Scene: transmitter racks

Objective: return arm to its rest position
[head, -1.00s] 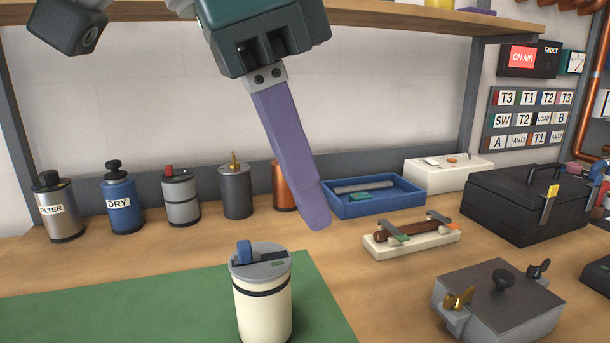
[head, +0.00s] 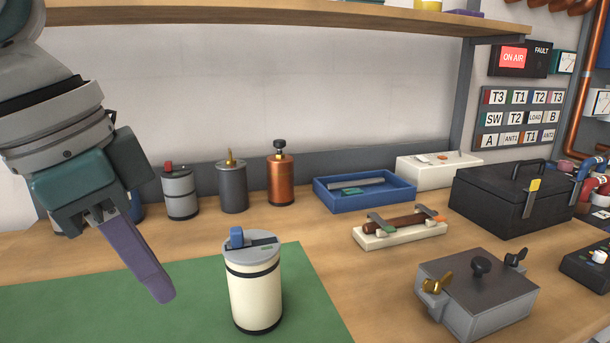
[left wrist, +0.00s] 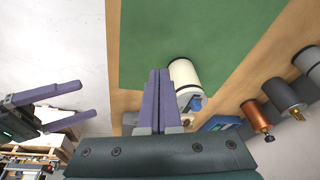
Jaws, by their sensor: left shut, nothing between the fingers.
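My left gripper (head: 165,297) hangs at the left of the head view, pointing down over the green mat, with its purple fingers together and empty. In the left wrist view its fingers (left wrist: 160,75) lie side by side with nothing between them. A cream canister (head: 255,295) with a grey lid and blue knob stands upright on the mat, to the right of the fingers and apart from them in the head view. My right gripper (left wrist: 87,99) shows only at the left of the left wrist view, with its two purple fingers apart and empty.
Behind stand a grey canister (head: 180,195), a dark one (head: 233,188) and a copper one (head: 281,180). My left arm mostly hides others. A blue tray (head: 365,205), a fuse-like holder (head: 395,240), a grey box (head: 475,300) and a black case (head: 510,205) fill the right. A shelf (head: 250,12) runs overhead.

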